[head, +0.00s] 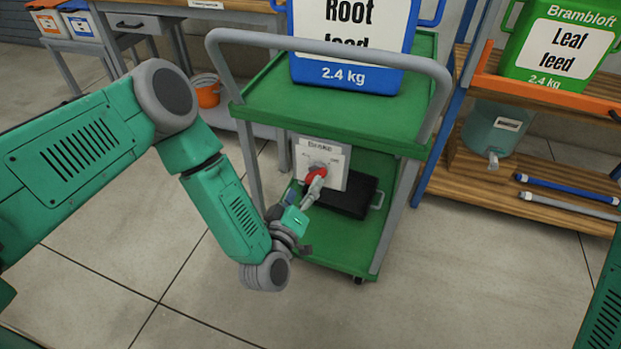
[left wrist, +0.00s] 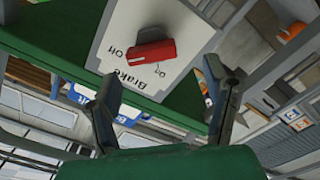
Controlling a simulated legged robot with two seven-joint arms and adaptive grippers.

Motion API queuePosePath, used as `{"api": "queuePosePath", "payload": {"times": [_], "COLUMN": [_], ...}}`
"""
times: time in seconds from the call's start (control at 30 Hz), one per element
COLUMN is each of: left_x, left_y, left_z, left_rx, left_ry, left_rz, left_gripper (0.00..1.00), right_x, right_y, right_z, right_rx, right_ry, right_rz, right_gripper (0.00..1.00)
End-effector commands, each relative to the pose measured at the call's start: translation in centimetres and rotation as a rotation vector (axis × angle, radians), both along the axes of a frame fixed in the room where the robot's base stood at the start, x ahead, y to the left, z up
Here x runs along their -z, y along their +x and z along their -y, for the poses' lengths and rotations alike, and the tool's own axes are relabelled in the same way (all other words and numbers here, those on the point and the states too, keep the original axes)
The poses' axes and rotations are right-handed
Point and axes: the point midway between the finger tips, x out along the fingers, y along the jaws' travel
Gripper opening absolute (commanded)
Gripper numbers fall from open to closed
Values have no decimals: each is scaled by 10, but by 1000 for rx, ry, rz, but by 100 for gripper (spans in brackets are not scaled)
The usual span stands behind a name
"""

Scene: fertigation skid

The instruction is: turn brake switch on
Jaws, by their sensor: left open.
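The brake switch is a red knob (head: 316,174) on a white panel (head: 336,167) labelled "Brake", mounted on the green cart. In the left wrist view the red knob (left wrist: 140,57) sits on the panel (left wrist: 105,42), with "Off" and "On" printed beside it and the text upside down. A pale line on the knob appears at its end nearer "Off". My left gripper (head: 309,212) is open in front of the panel, close to the knob. In the wrist view its two fingers (left wrist: 162,82) stand apart, with nothing between them. My right gripper does not show.
The green cart (head: 270,103) has a grey handle (head: 330,45) and carries a blue "Root feed" container (head: 345,76) on top. A black case (head: 352,197) lies on its lower shelf. A wooden rack (head: 500,190) stands at right. The floor in front is clear.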

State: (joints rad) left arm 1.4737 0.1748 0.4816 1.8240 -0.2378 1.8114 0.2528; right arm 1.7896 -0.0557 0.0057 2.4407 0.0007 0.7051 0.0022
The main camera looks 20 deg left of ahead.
Motion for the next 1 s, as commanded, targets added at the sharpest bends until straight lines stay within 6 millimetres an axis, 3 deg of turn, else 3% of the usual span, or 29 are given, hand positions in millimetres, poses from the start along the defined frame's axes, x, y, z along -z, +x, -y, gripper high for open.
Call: {"api": "queuePosePath", "payload": {"times": [0.1,0.3,0.67,0.8,0.83,1.0], "left_x": [0,0,0,0,0,2], "left_y": [23,44,49,49,49,48], "left_z": [3,2,1,2,3,3], "left_rx": [0,1,1,1,1,2], "left_ry": [3,0,-1,1,2,2], "left_rz": [3,1,-1,-1,-2,-5], "left_gripper": [70,70,70,24,19,19], "right_x": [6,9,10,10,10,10], "right_y": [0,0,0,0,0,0], "right_z": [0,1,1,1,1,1], "right_rx": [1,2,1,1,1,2], "right_ry": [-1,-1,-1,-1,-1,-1], "right_rz": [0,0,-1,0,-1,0], "right_gripper": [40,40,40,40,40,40]}}
